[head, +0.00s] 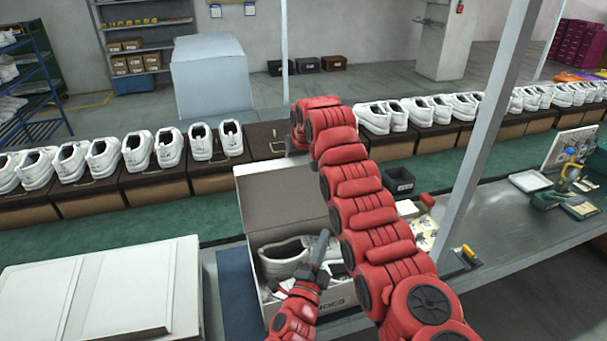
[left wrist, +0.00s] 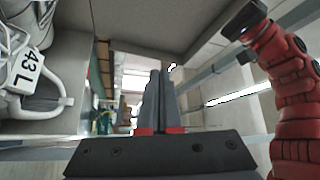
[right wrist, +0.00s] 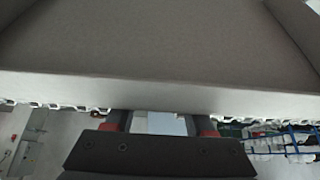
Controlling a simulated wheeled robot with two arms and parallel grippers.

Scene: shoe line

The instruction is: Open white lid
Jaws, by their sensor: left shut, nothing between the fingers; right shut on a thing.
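The shoe box (head: 330,318) stands on the bench with its white lid (head: 285,195) raised upright at the back. White shoes (head: 283,258) lie inside; one shoe (left wrist: 50,115) with a "43 L" tag shows in the left wrist view. My right gripper (right wrist: 160,122) is shut on the lid's upper edge, and the lid (right wrist: 150,92) fills the upper right wrist view. In the head view my right arm hides most of that gripper and part of the lid. My left gripper (head: 323,240) is shut and empty, over the box opening; its fingers (left wrist: 155,95) are together.
A large white flat box (head: 90,300) lies at the left. Behind the bench, rows of white shoes (head: 137,150) stand on brown boxes along a green conveyor (head: 130,215). A dark bin (head: 398,182) and a metal post (head: 490,110) are at the right.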

